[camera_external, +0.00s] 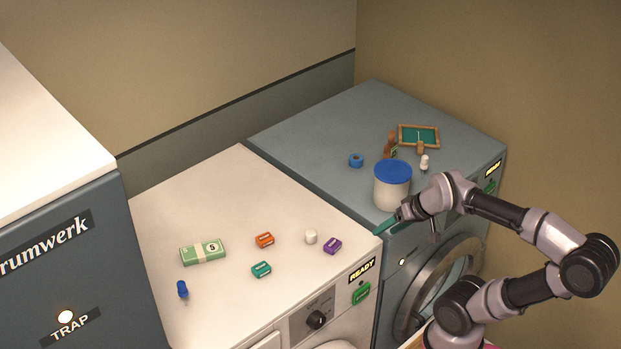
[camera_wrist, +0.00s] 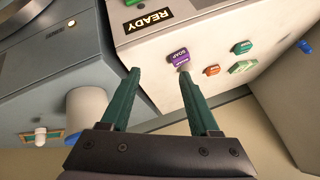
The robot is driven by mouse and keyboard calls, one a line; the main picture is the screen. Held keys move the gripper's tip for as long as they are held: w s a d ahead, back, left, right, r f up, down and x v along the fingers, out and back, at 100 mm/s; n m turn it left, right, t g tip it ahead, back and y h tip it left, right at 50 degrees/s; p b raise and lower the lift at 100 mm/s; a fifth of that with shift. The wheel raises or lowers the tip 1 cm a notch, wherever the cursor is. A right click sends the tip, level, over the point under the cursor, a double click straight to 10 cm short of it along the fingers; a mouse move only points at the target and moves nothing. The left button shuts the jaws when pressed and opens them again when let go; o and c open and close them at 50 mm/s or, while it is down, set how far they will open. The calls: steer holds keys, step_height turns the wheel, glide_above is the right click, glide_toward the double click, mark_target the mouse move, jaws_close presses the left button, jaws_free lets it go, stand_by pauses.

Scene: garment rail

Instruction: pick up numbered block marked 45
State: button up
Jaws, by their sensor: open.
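No number 45 is readable in either view. Three small labelled blocks lie on the white washer top: an orange block (camera_external: 265,240), a teal block (camera_external: 261,269) and a purple block (camera_external: 332,246). The purple block (camera_wrist: 179,57) also shows in the wrist view near the right fingertip; its label seems to read SOAP. The orange block (camera_wrist: 212,70) and teal block (camera_wrist: 242,47) show further right there. My gripper (camera_external: 384,229) is by the white washer's right front corner, right of the purple block. Its teal fingers (camera_wrist: 159,72) are apart, with nothing held between them.
A white canister (camera_external: 391,190) with a blue lid stands on the grey machine, close to my gripper. A banknote bundle (camera_external: 203,252), a blue item (camera_external: 182,289) and a white cylinder (camera_external: 311,237) are on the white top. A blue roll (camera_external: 356,160) and framed board (camera_external: 433,130) lie behind the canister.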

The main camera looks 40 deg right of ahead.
step_height(320, 180, up, 6)
steer(key=w+d+t+h, duration=0.1)
steer(key=w+d+h, duration=0.1)
steer(key=w+d, duration=0.3)
steer(key=w+d+m+t+h, duration=0.1)
steer(key=w+d+h, duration=0.1)
steer(key=w+d, duration=0.3)
steer(key=w+d+r+m+t+h, duration=0.1)
steer(key=w+d+h, duration=0.2)
steer(key=d, duration=0.9)
steer(key=shift+w, duration=1.1)
steer(key=w+d+f+n+t, duration=0.1)
steer(key=w+d+n+t, duration=0.3)
steer(key=d, duration=0.6)
steer(key=m, duration=0.2)
glide_toward(393, 136)
steer(key=shift+g+h, duration=0.4)
steer(key=x, duration=1.1)
steer(key=shift+w+a+r, duration=0.2)
steer(key=shift+w+a, duration=0.05)
jaws_close()
